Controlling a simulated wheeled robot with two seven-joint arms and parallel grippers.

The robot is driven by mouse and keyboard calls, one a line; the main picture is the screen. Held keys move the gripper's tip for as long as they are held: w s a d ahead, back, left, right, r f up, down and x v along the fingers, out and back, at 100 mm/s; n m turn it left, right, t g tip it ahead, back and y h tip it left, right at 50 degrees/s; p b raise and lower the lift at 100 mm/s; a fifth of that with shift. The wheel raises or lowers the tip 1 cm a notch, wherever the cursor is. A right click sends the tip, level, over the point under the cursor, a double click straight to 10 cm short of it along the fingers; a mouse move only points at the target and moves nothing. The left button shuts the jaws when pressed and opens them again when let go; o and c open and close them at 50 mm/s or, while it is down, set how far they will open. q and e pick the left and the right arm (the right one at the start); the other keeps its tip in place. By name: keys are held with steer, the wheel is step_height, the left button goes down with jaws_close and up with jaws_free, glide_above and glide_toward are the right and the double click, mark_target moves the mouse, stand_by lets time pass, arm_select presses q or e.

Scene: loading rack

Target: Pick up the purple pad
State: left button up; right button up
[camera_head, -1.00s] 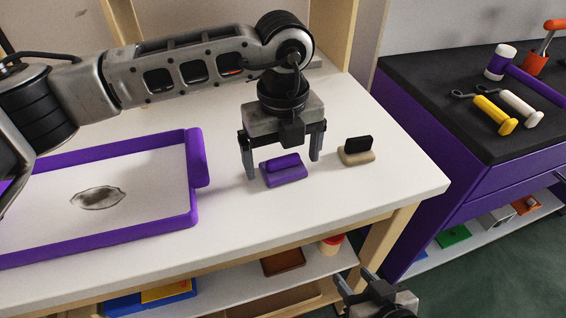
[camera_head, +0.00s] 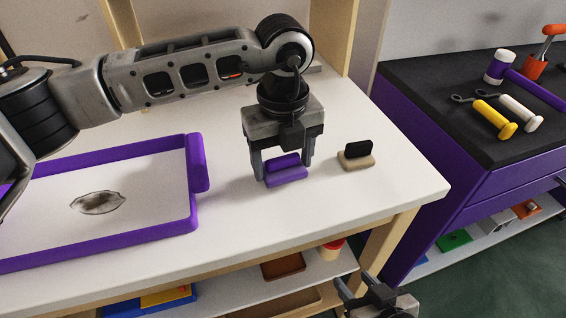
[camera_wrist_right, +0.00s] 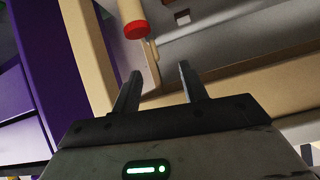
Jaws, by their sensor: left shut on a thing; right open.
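The purple pad (camera_head: 287,177) is on the white tabletop, right of the purple-rimmed tray, in the head view. My left gripper (camera_head: 283,172) points down over it, shut on the pad's raised grip with one finger on each side. The pad sits level at the table surface; I cannot tell whether it touches the table. My right gripper (camera_head: 364,286) is low at the front, below the table edge. It is open and empty, and its two fingers also show apart in the right wrist view (camera_wrist_right: 158,80).
A beige pad with a black grip (camera_head: 357,155) stands just right of the purple pad. The purple-rimmed tray (camera_head: 195,165) with a dark smudge lies left. A purple cabinet (camera_head: 470,200) with tools on top stands right. A shelf with several items runs under the table.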

arm_select(q)
steer(key=s+a+r+b, duration=0.2)
steer(key=s+a+r, duration=0.1)
steer(key=s+r, duration=0.9)
steer(key=shift+s+a, duration=0.4)
steer(key=shift+s, duration=0.4)
steer(key=o, duration=0.4)
steer(key=c, duration=0.3)
steer(key=shift+f, duration=0.1)
